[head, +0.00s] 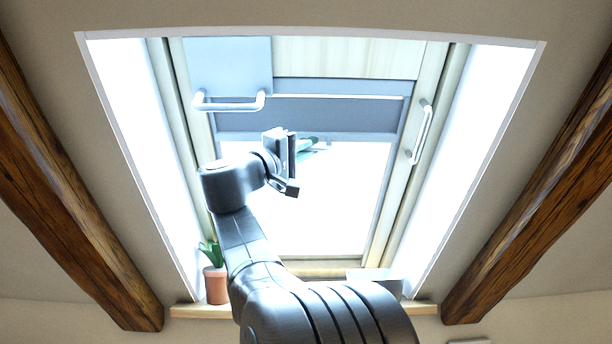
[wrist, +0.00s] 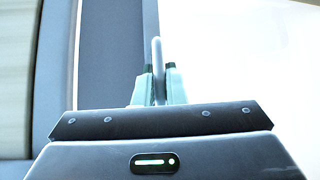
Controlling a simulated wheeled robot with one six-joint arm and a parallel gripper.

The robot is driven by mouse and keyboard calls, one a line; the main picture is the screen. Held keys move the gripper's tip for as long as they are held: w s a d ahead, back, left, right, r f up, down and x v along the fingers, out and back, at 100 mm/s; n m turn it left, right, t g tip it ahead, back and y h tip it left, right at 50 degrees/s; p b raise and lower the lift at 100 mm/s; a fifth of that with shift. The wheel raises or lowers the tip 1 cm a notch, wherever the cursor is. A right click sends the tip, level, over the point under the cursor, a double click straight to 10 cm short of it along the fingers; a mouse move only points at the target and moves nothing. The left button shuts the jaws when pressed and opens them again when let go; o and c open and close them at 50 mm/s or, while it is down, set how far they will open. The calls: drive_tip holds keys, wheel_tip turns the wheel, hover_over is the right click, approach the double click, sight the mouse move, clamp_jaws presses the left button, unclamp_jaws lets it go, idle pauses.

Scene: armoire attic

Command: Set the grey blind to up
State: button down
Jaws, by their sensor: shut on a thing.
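The grey blind (head: 340,114) spans the upper part of the bright skylight window, with the glass below it uncovered. In the wrist view the blind (wrist: 105,50) is a dark grey band left of the bright glass, with a pale rail along its edge. My gripper (head: 306,148) is at the blind's lower edge. In the wrist view its pale fingers (wrist: 159,86) are shut on a thin grey pull (wrist: 156,52) beside that rail. In the head view the pull is hidden by my gripper.
A pale blue panel (head: 228,65) with a white handle (head: 230,104) hangs at the upper left. Another handle (head: 420,132) is on the right frame. A potted plant (head: 216,284) stands on the sill. Wooden beams (head: 70,190) flank the window.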

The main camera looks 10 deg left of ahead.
sight(305, 134)
drive_tip(key=shift+s+d+r, duration=0.15)
drive_tip(key=shift+s+r, duration=0.6)
drive_tip(key=shift+s+d+r, duration=0.15)
drive_tip(key=shift+s+r, duration=0.55)
drive_tip(key=shift+r, duration=0.05)
drive_tip(key=c, duration=1.5)
unclamp_jaws()
drive_tip(key=shift+f, duration=0.1)
drive_tip(key=shift+s+a+f, duration=0.15)
drive_tip(key=shift+a+f, duration=0.05)
drive_tip(key=shift+a, duration=0.05)
drive_tip(key=b+v, duration=0.4)
drive_tip(key=v, duration=0.9)
drive_tip(key=shift+s+r, duration=0.1)
